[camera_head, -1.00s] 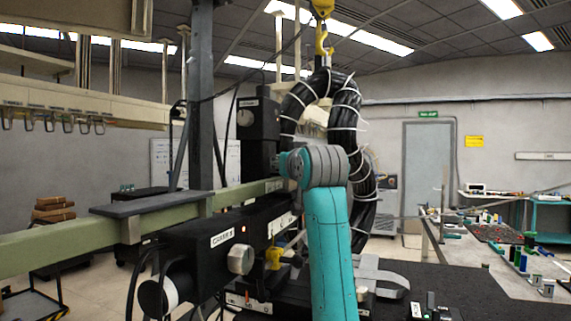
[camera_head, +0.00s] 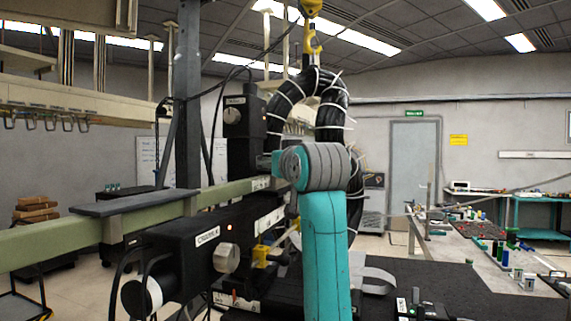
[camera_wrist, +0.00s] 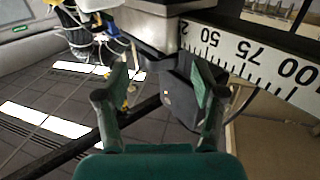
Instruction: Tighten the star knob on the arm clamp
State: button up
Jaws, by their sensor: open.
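My gripper (camera_wrist: 160,85) is open and empty in the wrist view, with its two green fingers spread. Beyond the fingers, a black block (camera_wrist: 178,98) hangs from a dark mount under a pale metal block (camera_wrist: 150,22), close to the right finger; contact cannot be told. I cannot make out a star knob or say for sure which part is the arm clamp. In the head view, a long pale green beam (camera_head: 60,240) runs past a black box (camera_head: 180,250) with a round silver knob (camera_head: 226,257). My teal arm hides the area behind it, and the gripper is not visible there.
A white scale (camera_wrist: 255,65) with black marks crosses the upper right of the wrist view. In the head view, a thick black cable bundle (camera_head: 333,105) hangs from a yellow hook (camera_head: 313,35). A dark upright post (camera_head: 187,110) stands left. A bench (camera_head: 480,262) with small parts is right.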

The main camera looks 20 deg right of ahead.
jog(key=s, duration=0.7)
jog(key=shift+s, duration=0.15)
jog(key=shift+d, duration=0.1)
jog(key=w+d+n+g+y, duration=0.35)
jog(key=d+n+y, duration=0.3)
jog(key=y, duration=0.35)
jog(key=shift+n, duration=0.35)
jog(key=x, duration=1)
jog(key=shift+w+a+r, duration=0.1)
jog(key=shift+a+r, duration=0.2)
jog(key=shift+a, duration=0.1)
jog(key=shift+c, duration=0.3)
jog(key=c, duration=1.1)
